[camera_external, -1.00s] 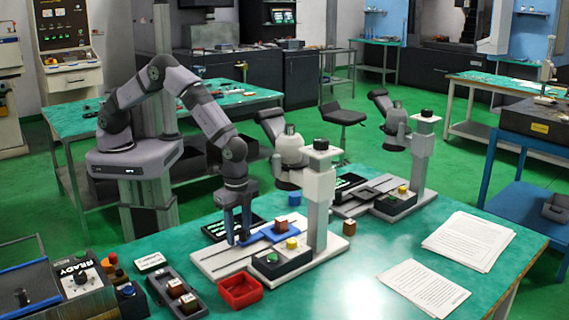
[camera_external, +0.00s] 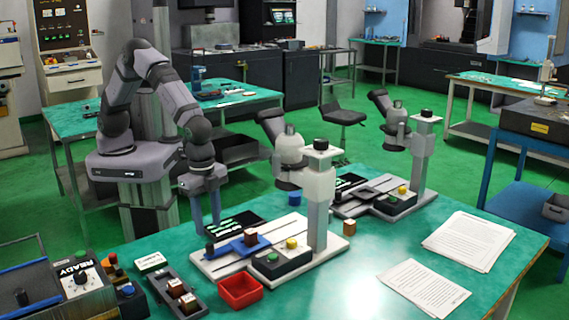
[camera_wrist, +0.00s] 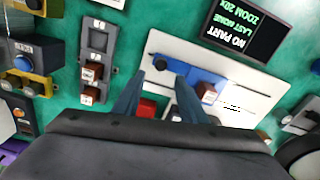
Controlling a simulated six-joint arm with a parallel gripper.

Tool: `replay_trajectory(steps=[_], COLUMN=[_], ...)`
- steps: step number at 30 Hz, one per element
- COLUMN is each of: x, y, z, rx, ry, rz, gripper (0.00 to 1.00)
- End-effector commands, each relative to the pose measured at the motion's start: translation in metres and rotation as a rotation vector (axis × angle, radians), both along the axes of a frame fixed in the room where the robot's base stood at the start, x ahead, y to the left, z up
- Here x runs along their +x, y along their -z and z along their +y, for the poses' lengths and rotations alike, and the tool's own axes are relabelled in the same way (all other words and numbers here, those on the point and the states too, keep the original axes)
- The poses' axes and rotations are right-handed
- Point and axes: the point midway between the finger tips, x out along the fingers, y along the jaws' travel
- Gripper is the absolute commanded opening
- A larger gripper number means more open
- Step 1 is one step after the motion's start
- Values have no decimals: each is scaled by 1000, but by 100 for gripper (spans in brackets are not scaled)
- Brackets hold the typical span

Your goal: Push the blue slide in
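The blue slide (camera_external: 232,248) lies on the white base board (camera_external: 215,265) in front of the microscope (camera_external: 292,150). It carries a brown cube (camera_external: 251,238) and has a dark knob (camera_external: 210,248) at its left end. The slide and cube sit to the left of the microscope column, away from the head. My gripper (camera_external: 207,223) is open and empty, above and behind the knob end. In the wrist view the two fingers (camera_wrist: 158,97) are spread, and the blue slide (camera_wrist: 187,70) with its knob (camera_wrist: 160,62) shows beyond them, untouched.
A red bin (camera_external: 240,290) stands in front of the board. A dark tray (camera_external: 165,286) with brown blocks is at the left. A screen (camera_wrist: 240,28) reads "NO PART". A black control box (camera_external: 283,263) with green and yellow buttons is beside the column. A second microscope (camera_external: 420,150) stands behind.

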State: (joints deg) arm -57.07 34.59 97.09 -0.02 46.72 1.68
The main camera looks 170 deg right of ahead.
Motion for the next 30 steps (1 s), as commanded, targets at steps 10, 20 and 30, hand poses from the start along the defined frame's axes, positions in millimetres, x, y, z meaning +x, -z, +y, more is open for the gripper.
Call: replay_trajectory(steps=[10, 20, 30], x=[-33, -59, -68], y=[35, 42, 35], z=[-51, -103, -161], rx=[-103, -166, -194], ry=[-14, -3, 78], rz=[67, 110, 144], gripper=[38, 38, 38])
